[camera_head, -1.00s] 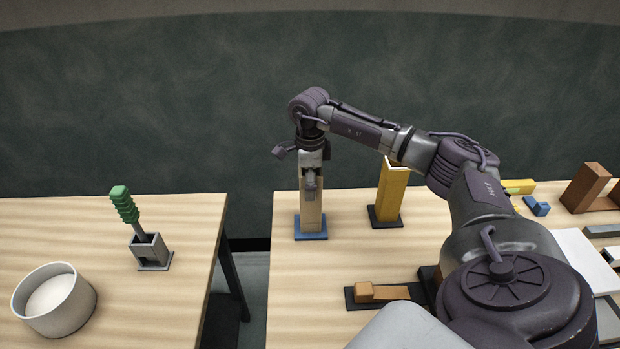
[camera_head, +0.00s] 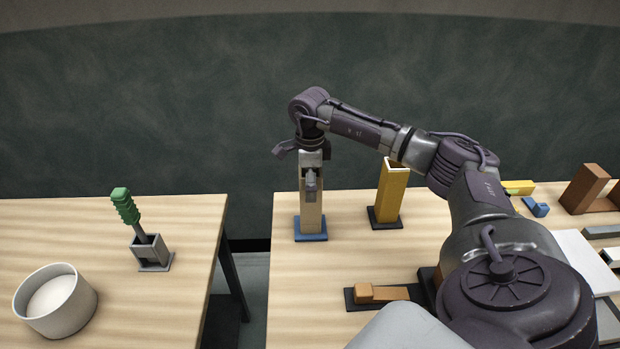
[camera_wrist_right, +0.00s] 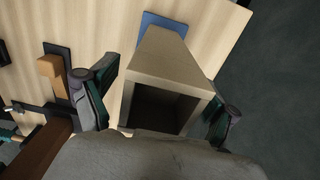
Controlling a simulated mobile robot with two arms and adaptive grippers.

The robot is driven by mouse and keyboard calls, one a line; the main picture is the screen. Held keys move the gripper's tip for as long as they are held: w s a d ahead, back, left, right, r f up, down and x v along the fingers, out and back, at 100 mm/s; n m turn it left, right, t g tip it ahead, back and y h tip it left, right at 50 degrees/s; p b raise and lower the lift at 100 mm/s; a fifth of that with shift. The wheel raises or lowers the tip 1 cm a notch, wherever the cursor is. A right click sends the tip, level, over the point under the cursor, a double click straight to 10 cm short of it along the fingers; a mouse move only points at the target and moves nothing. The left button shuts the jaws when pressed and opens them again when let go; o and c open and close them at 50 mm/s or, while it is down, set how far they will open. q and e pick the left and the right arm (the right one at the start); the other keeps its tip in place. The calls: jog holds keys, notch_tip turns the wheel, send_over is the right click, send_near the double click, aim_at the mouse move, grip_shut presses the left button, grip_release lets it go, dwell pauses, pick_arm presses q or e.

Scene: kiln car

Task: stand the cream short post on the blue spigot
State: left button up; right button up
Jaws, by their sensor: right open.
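The cream short post (camera_head: 311,218) stands upright on the blue base of the spigot (camera_head: 311,236), near the left edge of the right table. In the right wrist view the post (camera_wrist_right: 167,62) shows its hollow square top, with the blue base (camera_wrist_right: 165,22) beyond it. The spigot's peg is hidden, presumably by the post around it. My right gripper (camera_wrist_right: 160,112) is open, with one finger on either side of the post's top; small gaps show beside it. In the head view the gripper (camera_head: 312,178) is above the post. My left gripper is not in view.
A yellow post (camera_head: 389,192) stands on a dark base right of the cream post. An orange-brown piece (camera_head: 380,293) lies on a dark plate in front. A grey holder (camera_head: 151,252) and white bowl (camera_head: 55,302) stand on the left table, across a gap.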

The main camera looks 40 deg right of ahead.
jog(key=shift+r+p, duration=2.6)
jog(key=shift+r, duration=1.15)
notch_tip(320, 180, up, 12)
